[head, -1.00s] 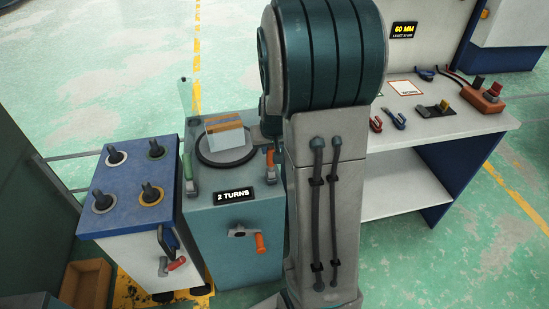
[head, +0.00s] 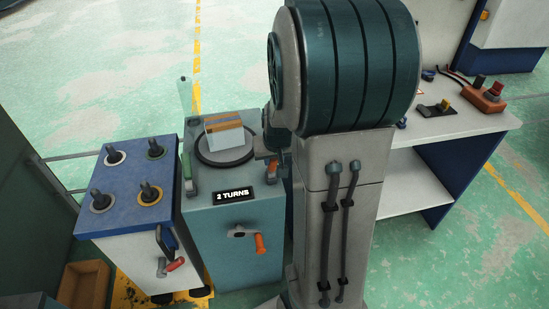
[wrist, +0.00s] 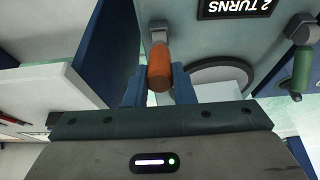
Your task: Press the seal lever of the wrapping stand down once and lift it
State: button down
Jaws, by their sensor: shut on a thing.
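The wrapping stand (head: 215,225) is a teal box with a "2 TURNS" sign on its front. An orange-handled lever (head: 272,169) is at its top right edge, partly hidden by my gripper (head: 268,148). In the wrist view my gripper (wrist: 160,85) has its blue fingers on both sides of the orange handle (wrist: 159,62), shut on it. A green-handled lever (head: 188,166) is on the stand's left edge and also shows in the wrist view (wrist: 302,68). A white block with an orange-brown band (head: 224,132) sits on the round turntable (head: 225,162).
A crank with an orange handle (head: 260,243) sticks out of the stand's front. A blue-topped cabinet with several black knobs (head: 125,190) stands close on the left. A white workbench (head: 450,128) with tools and a red button box (head: 488,98) is at right.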

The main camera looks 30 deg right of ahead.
jog(key=shift+s+a+f+b, duration=0.15)
jog(key=shift+s+f, duration=0.15)
jog(key=shift+s, duration=0.2)
jog(key=shift+s+a+f+b, duration=0.15)
jog(key=shift+s+f, duration=0.1)
jog(key=shift+s, duration=0.25)
jog(key=shift+s+a+f+b, duration=0.15)
jog(key=shift+s+f+b, duration=0.4)
jog(key=c, duration=1.1)
grip_release()
jog(key=shift+r, duration=0.1)
jog(key=shift+c, duration=0.2)
jog(key=shift+r, duration=0.15)
jog(key=p+v, duration=0.6)
jog(key=shift+r, duration=0.45)
